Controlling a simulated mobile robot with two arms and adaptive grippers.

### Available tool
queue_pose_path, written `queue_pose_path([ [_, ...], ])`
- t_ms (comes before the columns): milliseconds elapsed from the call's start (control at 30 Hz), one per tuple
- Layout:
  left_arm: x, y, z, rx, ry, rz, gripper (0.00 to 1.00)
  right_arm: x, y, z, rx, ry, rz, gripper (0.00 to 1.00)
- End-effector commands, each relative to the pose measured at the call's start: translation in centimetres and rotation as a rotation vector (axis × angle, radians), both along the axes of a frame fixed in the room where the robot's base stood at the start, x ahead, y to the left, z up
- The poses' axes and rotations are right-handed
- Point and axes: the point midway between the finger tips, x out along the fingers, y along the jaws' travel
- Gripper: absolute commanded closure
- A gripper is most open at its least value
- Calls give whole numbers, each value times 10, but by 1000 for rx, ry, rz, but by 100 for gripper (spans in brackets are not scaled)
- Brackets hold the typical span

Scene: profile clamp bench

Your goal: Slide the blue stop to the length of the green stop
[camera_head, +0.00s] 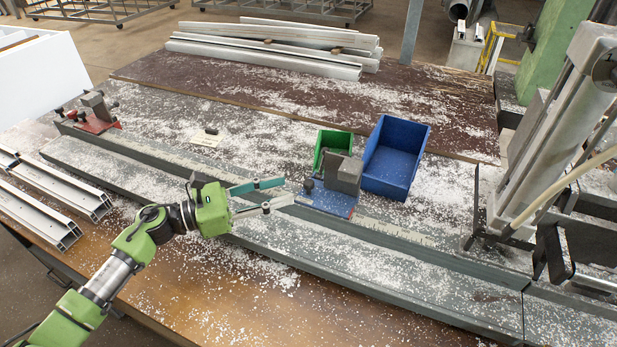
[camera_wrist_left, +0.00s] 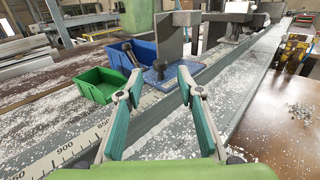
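The blue stop (camera_head: 331,199) has a blue base plate, a grey upright block and a dark knob. It sits on the long grey rail near the middle of the bench. It also shows in the left wrist view (camera_wrist_left: 160,75), beyond the fingertips. My left gripper (camera_head: 288,190) is open and empty just left of the blue stop, its teal fingers pointing towards it. Contact is not visible. I see no clearly green stop. A similar stop with a red base (camera_head: 92,122) sits at the rail's far left end. My right gripper is not in view.
A green bin (camera_head: 321,150) and a larger blue bin (camera_head: 397,160) stand behind the blue stop. A scale (camera_wrist_left: 80,146) runs along the rail. White chips cover much of the bench. A grey machine (camera_head: 556,130) stands at the right. White profiles (camera_head: 270,50) lie behind.

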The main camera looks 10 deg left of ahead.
Motion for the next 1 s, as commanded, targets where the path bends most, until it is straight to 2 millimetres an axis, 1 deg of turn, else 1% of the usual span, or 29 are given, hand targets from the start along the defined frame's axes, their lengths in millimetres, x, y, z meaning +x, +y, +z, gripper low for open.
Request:
queue_pose_path([
  [33,7,-10,6,-5,-1,0,66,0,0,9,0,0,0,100],
  [200,25,-38,5,-3,-1,0,66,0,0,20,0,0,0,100],
  [400,39,-57,2,-1,0,1,66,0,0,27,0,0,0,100],
  [533,42,-62,0,-1,1,1,66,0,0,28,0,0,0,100],
  [800,43,-63,-1,1,1,1,66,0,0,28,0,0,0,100],
  [867,43,-63,0,0,0,1,82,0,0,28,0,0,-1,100],
  [900,42,-63,0,0,0,1,92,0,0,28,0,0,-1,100],
  [933,42,-63,0,0,0,1,100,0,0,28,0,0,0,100],
  [1000,42,-63,0,0,0,1,100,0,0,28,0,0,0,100],
])
